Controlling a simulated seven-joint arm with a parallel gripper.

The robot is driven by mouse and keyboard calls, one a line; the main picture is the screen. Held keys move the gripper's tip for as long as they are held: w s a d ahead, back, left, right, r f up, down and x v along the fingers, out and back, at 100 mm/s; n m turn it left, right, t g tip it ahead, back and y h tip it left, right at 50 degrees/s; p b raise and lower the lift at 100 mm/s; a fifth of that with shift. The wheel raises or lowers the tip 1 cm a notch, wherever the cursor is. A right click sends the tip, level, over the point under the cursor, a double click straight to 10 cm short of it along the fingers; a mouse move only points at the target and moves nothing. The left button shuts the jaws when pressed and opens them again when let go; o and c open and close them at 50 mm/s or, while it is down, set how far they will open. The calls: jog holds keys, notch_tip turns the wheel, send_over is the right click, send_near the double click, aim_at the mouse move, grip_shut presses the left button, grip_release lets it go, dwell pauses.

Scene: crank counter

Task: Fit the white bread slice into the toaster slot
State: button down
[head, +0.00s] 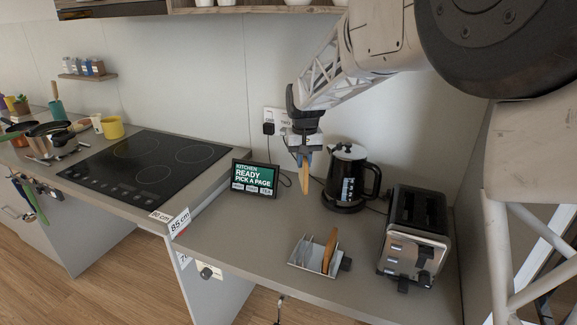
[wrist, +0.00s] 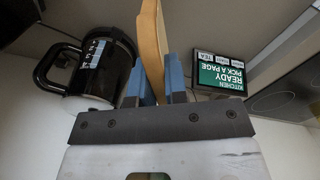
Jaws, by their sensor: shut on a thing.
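My gripper (head: 305,158) is shut on a bread slice (head: 306,184), which hangs edge-down in the air above the counter, left of the kettle. In the wrist view the slice (wrist: 152,40) stands between the blue fingers of my gripper (wrist: 158,82); it looks pale tan and shows nearly edge-on. I take it for the white slice, though its face is hidden. The silver and black toaster (head: 414,240) stands at the right of the counter with dark, empty-looking long slots on top. My gripper is left of the toaster and higher, well apart from it.
A rack (head: 305,266) at the front of the counter holds a browner bread slice (head: 329,251). A black kettle (head: 346,185) stands between my gripper and the toaster, towards the back. A display (head: 254,178) stands at the left. The counter's middle is clear.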

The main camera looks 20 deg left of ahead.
jog(key=d+r+m, duration=0.2)
jog(key=d+m, duration=0.1)
jog(key=d, duration=1.2)
jog(key=w+d+r+m, duration=0.1)
jog(key=d+r+m, duration=0.2)
jog(key=d, duration=1.3)
jog(key=shift+w+d, duration=0.15)
jog(key=shift+w, duration=0.15)
jog(key=shift+f, duration=2.05)
